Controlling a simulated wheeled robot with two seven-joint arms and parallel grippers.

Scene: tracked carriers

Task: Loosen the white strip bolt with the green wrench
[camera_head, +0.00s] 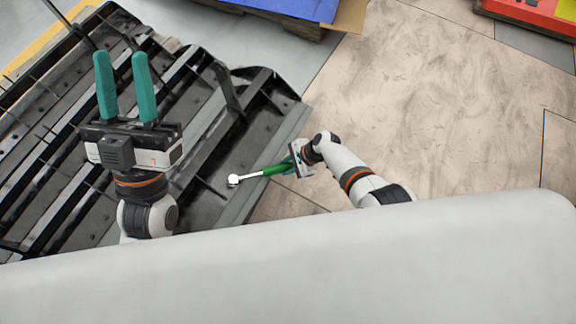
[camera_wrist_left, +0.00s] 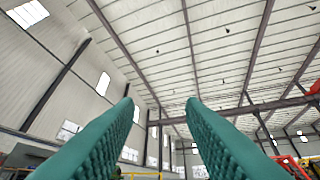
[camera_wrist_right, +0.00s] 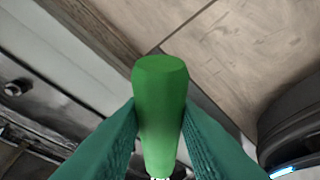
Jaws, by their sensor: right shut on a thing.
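The green wrench (camera_head: 275,170) has a green handle and a silver shaft with a round head. My right gripper (camera_head: 294,163) is shut on its handle; the green handle (camera_wrist_right: 160,100) also shows between the teal fingers in the right wrist view. The wrench head (camera_head: 234,180) lies over the dark carrier (camera_head: 262,125), near its lower right edge. The bolt and white strip are not clearly visible; the head may cover them. Whether the head touches a bolt, I cannot tell. My left gripper (camera_head: 125,85) is open and empty, fingers pointing up, above the carrier's left part.
The tracked carrier's ribs and an upright post (camera_head: 226,90) stand on the left. A blue panel (camera_head: 300,8) on a pallet is at the top, and a red object (camera_head: 530,10) at the top right. The tiled floor (camera_head: 430,100) on the right is clear.

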